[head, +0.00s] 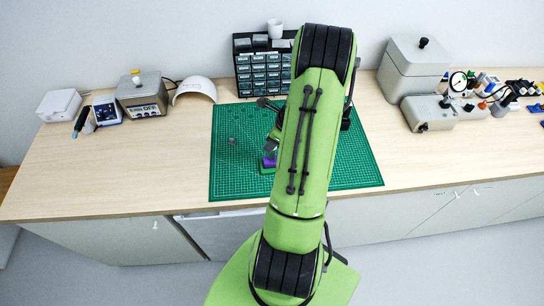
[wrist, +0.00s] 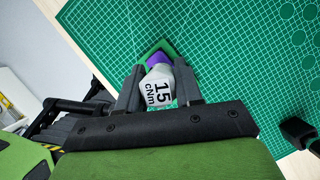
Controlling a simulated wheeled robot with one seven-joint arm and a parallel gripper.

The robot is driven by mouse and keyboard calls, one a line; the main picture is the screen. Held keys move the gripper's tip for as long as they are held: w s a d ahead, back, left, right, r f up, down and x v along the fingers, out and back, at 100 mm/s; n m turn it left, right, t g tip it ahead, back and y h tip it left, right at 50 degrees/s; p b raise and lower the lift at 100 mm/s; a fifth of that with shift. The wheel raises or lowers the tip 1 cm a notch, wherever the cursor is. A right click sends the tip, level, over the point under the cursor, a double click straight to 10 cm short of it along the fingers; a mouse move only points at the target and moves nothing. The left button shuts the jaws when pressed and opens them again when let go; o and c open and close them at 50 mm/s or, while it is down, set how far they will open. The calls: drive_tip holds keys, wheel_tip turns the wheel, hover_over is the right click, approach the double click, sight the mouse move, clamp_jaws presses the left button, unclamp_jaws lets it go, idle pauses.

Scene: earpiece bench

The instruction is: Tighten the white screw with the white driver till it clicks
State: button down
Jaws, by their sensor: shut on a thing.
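My gripper (wrist: 159,78) is shut on a white driver marked "15 cNm" (wrist: 158,90), seen in the wrist view with one dark finger on each side. A purple part (wrist: 156,61) shows just beyond the driver, over a green piece (wrist: 147,46) on the mat. I cannot tell whether the purple part belongs to the driver or to the work. In the head view the purple part (head: 269,161) shows just left of my arm, which hides most of the driver. The white screw is hidden in both views, and so is the driver's tip.
The green cutting mat (head: 235,180) has free room at its left; a small grey block (head: 232,141) lies there. A drawer cabinet (head: 258,72) stands behind. A grey station (head: 141,96) is at left, a lidded grey box (head: 412,68) at right. A black object (wrist: 298,132) shows at right in the wrist view.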

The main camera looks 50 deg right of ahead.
drive_tip(key=m+h, duration=0.1)
drive_tip(key=m, duration=0.1)
drive_tip(key=shift+a+m, duration=0.15)
drive_tip(key=shift+m, duration=0.25)
drive_tip(key=m+h, duration=0.2)
drive_tip(key=m, duration=0.3)
drive_tip(key=shift+b, duration=0.4)
drive_tip(key=shift+r, duration=0.15)
